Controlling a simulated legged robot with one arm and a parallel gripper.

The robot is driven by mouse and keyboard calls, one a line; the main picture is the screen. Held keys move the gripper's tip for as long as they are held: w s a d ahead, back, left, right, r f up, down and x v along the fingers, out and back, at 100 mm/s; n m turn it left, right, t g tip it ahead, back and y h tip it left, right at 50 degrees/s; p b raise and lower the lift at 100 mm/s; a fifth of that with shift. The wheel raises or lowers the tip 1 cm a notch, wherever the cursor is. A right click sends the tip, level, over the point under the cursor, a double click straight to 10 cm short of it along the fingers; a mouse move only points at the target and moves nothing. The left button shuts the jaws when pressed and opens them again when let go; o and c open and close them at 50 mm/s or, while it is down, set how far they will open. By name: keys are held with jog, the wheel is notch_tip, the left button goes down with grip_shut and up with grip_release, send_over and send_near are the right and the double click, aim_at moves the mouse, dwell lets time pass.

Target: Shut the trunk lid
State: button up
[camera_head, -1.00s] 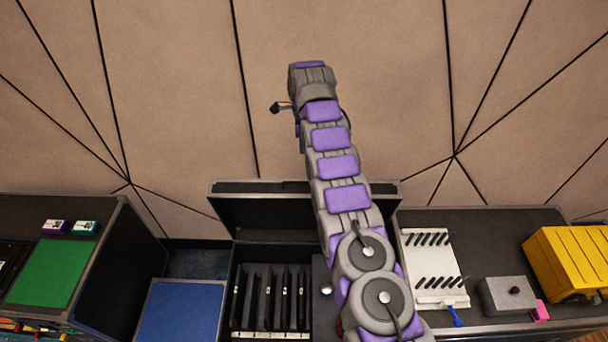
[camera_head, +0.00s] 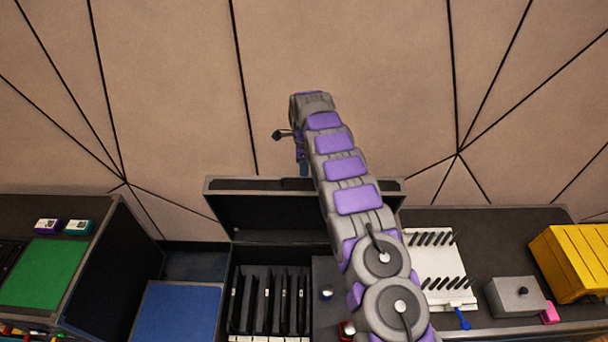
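The trunk lid (camera_head: 265,211) stands open and upright at the back of the trunk, near the wall. The trunk (camera_head: 235,262) below it is open, with several dark upright panels (camera_head: 268,302) in its left part. My arm reaches up across the trunk's right side and hides part of the lid and trunk. My gripper (camera_head: 304,168) hangs at the arm's far end, above the lid's top edge. Only a small part of it shows, and its fingers are too small and hidden to read. I cannot tell whether it touches the lid.
A blue-topped box (camera_head: 178,312) stands left of the trunk. Farther left is a dark case with a green mat (camera_head: 45,273). On the right, a dark counter (camera_head: 490,222) carries a white slotted board (camera_head: 437,262), a grey box (camera_head: 513,298) and a yellow case (camera_head: 573,262).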

jog(key=shift+f, duration=2.35)
grip_shut()
